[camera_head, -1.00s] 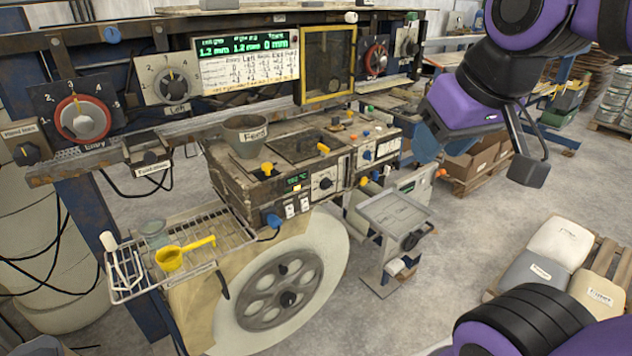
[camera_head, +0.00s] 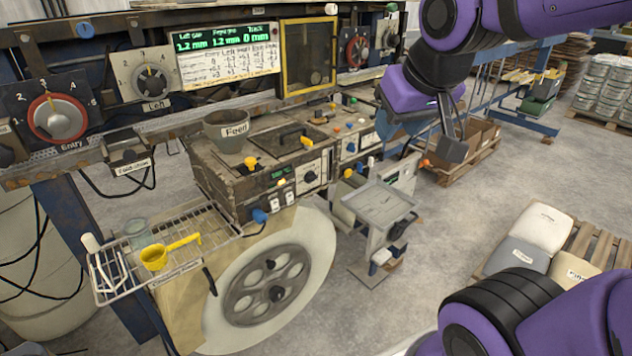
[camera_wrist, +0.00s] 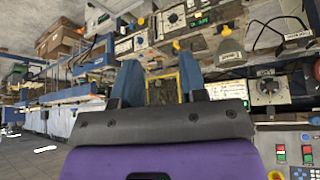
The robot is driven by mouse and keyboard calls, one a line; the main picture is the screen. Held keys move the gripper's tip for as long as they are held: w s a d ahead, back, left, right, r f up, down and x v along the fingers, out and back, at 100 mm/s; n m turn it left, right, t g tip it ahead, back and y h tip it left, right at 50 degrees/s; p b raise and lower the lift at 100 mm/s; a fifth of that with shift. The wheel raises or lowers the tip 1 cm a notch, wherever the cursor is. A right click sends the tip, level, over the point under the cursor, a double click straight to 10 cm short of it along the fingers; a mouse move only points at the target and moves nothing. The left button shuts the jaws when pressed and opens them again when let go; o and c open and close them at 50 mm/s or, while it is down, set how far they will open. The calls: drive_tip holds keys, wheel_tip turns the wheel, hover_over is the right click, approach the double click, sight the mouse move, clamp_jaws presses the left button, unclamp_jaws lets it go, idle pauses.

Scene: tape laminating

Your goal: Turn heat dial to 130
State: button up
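The heat dial (camera_head: 310,176) is a small dark knob on a white panel at the front of the machine's feed box, right of a green temperature display (camera_head: 283,171). The display's digits and the dial's setting are too small to read surely. The dial also appears near the top of the upside-down wrist view (camera_wrist: 173,18). My gripper (camera_head: 402,128) is to the right of the dial in the head view, raised and apart from it. In the wrist view its two blue fingers (camera_wrist: 159,85) stand apart with nothing between them.
A grey feed pot (camera_head: 230,130) and yellow-handled parts sit on the feed box. A wire rack (camera_head: 185,235) with a yellow ladle is at the lower left. A metal stand (camera_head: 380,205) is below and right of the dial. Grey floor is clear at centre right.

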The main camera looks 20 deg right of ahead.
drive_tip(key=w+d+f+m+t, duration=0.1)
drive_tip(key=w+d+f+m, duration=0.15)
drive_tip(key=w+f, duration=0.6)
drive_tip(key=w+d+f+m+t, duration=0.1)
drive_tip(key=w+d+f+t, duration=0.3)
drive_tip(key=w, duration=0.8)
drive_tip(key=m+y, duration=0.3)
drive_tip(key=y, duration=0.1)
approach(315, 179)
wheel_tip(315, 179, up, 3)
drive_tip(key=s, duration=0.3)
wheel_tip(315, 179, down, 9)
drive_tip(key=m+t+y, duration=0.1)
drive_tip(key=m+t, duration=0.5)
drive_tip(key=m, duration=0.3)
drive_tip(key=x, duration=0.6)
drive_tip(key=r+x, duration=0.1)
drive_tip(key=x, duration=0.3)
drive_tip(key=shift+w+d, duration=0.1)
drive_tip(key=shift+w, duration=0.05)
clamp_jaws()
